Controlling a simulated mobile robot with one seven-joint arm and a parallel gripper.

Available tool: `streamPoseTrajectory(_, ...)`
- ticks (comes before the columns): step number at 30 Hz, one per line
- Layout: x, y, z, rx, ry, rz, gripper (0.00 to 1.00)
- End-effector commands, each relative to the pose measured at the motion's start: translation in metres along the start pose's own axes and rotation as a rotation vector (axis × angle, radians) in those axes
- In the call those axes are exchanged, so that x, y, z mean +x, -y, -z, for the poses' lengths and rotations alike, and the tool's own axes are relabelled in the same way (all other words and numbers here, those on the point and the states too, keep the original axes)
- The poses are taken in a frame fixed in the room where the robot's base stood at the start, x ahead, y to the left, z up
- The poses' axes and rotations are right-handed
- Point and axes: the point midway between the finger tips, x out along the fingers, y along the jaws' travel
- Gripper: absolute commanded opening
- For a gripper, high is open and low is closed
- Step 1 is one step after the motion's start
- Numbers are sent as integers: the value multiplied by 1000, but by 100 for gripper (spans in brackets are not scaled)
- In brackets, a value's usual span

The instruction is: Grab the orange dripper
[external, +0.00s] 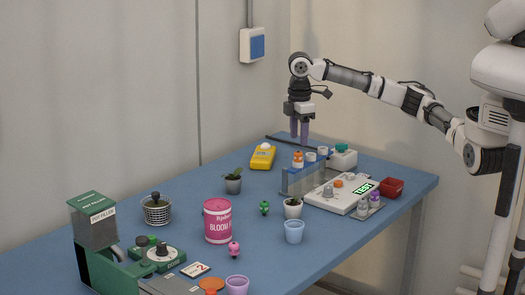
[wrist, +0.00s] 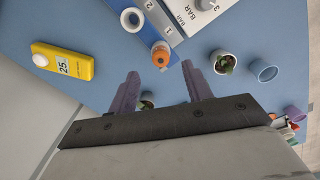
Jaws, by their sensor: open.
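The orange dripper (external: 298,160), a small bottle with an orange top, stands at the left end of a blue-grey rack (external: 291,185). In the wrist view the dripper (wrist: 160,54) shows from above, just beyond and between my fingertips. My gripper (external: 300,138) points down above the rack's left end, its purple fingers apart. In the wrist view my gripper (wrist: 160,74) is open, with nothing held between its fingers. The dripper's lower part is hidden in the rack.
A yellow meter (external: 262,159) lies to the left. A white device (external: 322,199) and a potted plant (external: 293,207) are in front.

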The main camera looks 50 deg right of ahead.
Motion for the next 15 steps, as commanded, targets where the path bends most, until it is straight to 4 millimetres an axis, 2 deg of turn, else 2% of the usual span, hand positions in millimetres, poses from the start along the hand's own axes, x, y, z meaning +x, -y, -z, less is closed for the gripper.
streamPoseTrajectory(5,13,1,0,0,3,1,50)
streamPoseTrajectory(12,46,2,1,0,2,0,50)
streamPoseTrajectory(15,52,2,1,1,0,0,50)
